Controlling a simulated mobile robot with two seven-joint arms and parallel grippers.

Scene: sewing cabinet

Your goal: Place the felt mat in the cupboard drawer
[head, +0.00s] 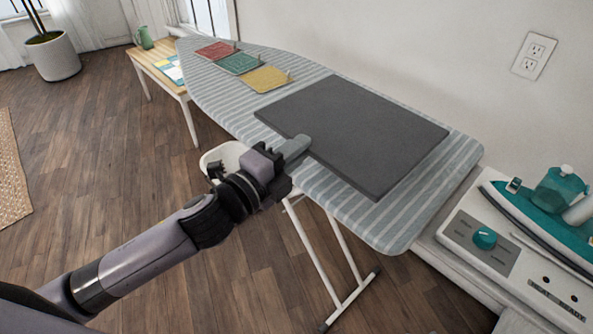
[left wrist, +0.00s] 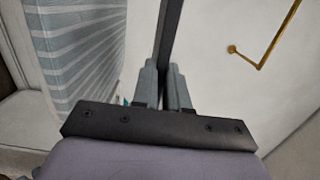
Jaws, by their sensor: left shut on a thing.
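The felt mat (head: 352,132) is a dark grey rectangle over the striped ironing board (head: 215,87). My left gripper (head: 299,147) is shut on the mat's near edge. In the left wrist view the mat (left wrist: 171,28) shows edge-on as a thin dark strip between the two grey fingers (left wrist: 163,84). I cannot tell whether the whole mat rests on the board or is slightly raised. The cupboard drawer is not clearly in view. My right gripper is not in view.
Red (head: 216,50), green (head: 238,63) and yellow (head: 265,79) squares lie on the board's far end. A teal iron (head: 540,215) sits on a white station (head: 515,255) at the right. A white basket (head: 222,157) stands behind my gripper. The wooden floor at left is open.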

